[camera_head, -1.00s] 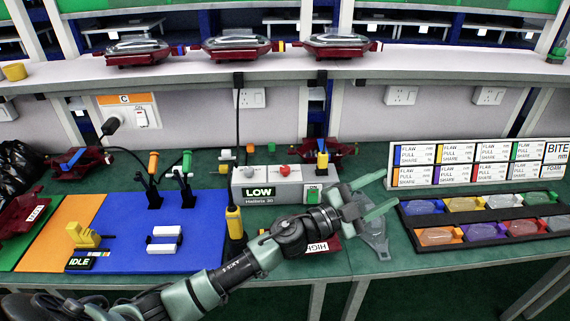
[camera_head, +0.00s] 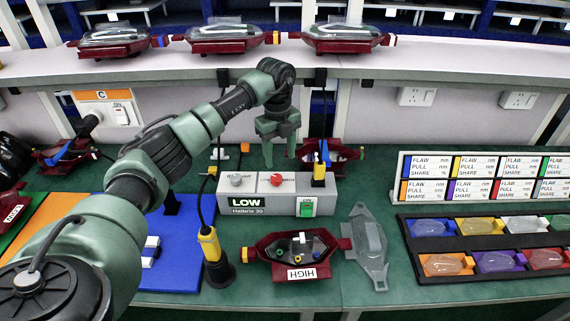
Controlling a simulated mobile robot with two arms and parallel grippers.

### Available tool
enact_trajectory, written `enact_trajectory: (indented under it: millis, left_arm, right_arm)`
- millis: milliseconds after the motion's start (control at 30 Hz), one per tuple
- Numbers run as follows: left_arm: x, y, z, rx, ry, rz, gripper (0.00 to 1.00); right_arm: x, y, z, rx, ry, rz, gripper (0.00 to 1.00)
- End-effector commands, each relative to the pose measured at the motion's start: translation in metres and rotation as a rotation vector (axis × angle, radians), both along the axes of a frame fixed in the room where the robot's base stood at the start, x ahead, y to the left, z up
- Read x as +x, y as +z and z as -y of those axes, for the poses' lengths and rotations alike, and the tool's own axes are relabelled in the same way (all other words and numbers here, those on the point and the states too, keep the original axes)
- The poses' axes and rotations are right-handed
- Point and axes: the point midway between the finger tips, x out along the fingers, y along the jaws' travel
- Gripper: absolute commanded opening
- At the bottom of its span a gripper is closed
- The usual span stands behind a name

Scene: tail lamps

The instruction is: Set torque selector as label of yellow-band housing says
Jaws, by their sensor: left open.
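The grey torque controller box (camera_head: 275,189) stands mid-bench. My left gripper (camera_head: 280,160) points down just above and behind the red knob, open and empty, apart from the box. My right gripper is out of view.
A clear lens (camera_head: 367,248) lies right of the housing. A yellow-and-black tool (camera_head: 211,249) stands left of it; another yellow tool (camera_head: 320,168) is at the box's right end. A lens tray (camera_head: 409,247) is at right. The shelf (camera_head: 420,68) holds several housings.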

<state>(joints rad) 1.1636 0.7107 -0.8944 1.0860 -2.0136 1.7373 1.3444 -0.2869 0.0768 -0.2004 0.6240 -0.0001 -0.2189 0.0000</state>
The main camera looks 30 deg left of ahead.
Motion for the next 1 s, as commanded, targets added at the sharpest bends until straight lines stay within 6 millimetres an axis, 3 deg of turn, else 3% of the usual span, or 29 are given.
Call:
enact_trajectory:
  millis: [133,400,600,900,933,1000]
  left_arm:
    - [-0.005,-0.005,-0.012,0.032,0.03,-0.026,0.54]
    - [-0.006,-0.048,-0.01,0.028,0.026,-0.025,0.54]
    - [-0.005,-0.069,-0.01,0.026,0.024,-0.021,0.54]
    - [-0.005,-0.073,-0.01,0.026,0.023,-0.02,0.54]
    - [-0.005,-0.073,-0.01,0.026,0.023,-0.02,0.51]
    - [-0.005,-0.073,-0.01,0.026,0.023,-0.02,0.32]
  right_arm:
    - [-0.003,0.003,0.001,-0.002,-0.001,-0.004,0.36]
    - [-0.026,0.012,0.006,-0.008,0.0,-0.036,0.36]
    - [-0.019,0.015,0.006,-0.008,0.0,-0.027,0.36]
    - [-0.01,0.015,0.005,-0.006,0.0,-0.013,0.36]
    - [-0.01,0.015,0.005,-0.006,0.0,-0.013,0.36]
    - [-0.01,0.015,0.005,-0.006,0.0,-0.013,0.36]
